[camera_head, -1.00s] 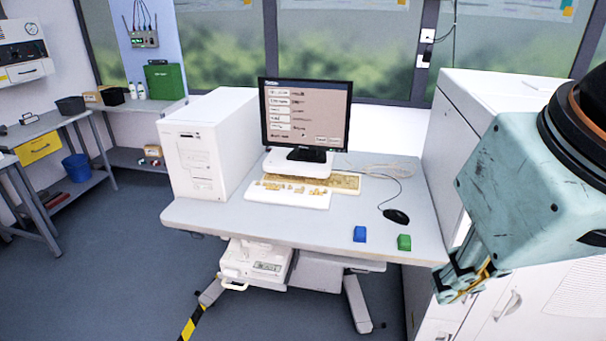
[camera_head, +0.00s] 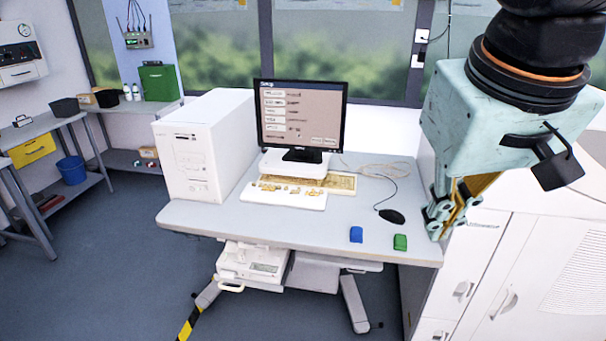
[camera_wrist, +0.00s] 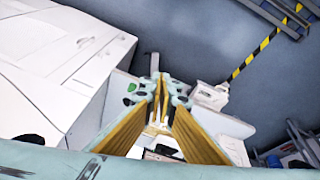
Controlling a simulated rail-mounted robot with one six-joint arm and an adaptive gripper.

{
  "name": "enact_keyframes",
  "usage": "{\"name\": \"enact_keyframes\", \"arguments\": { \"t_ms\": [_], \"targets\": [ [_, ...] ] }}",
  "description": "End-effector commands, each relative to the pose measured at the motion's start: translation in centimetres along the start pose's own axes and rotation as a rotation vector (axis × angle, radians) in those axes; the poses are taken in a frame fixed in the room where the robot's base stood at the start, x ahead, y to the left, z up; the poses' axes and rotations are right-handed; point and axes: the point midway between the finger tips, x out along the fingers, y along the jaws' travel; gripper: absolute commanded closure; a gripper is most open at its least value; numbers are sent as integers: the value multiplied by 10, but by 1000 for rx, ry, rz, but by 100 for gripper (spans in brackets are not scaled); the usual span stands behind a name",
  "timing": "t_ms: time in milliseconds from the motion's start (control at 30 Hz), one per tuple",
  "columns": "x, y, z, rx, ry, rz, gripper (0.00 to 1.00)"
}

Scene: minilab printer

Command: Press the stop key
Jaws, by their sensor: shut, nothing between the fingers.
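A blue key-like block (camera_head: 356,234) and a green key-like block (camera_head: 400,242) lie apart near the front right edge of the desk (camera_head: 300,232). I cannot read which is the stop key. The monitor (camera_head: 300,115) shows a menu too small to read. My gripper (camera_head: 436,226) points down, shut and empty, to the right of the green block, by the desk's right edge, touching neither block. In the wrist view, its yellow-lined fingers (camera_wrist: 160,82) reach away from the camera. The green block (camera_wrist: 131,87) shows left of the fingers there.
A black mouse (camera_head: 391,216) lies behind the blocks, its cable running back. A keyboard (camera_head: 285,196) lies before the monitor, and a white computer case (camera_head: 195,150) stands left. A white cabinet (camera_head: 500,270) stands close on the right.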

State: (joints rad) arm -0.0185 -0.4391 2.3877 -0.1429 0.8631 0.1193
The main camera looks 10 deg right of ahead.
Motion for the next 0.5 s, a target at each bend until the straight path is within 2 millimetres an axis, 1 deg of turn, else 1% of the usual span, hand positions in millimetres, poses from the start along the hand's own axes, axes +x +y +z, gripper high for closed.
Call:
{"name": "enact_keyframes", "arguments": {
  "t_ms": [33, 100, 500],
  "targets": [
    [2, 3, -11, 0, -2, 11, 100],
    [5, 6, -26, 0, -1, 26, 100],
    [25, 23, -112, -1, 9, 109, 100]
  ]
}}
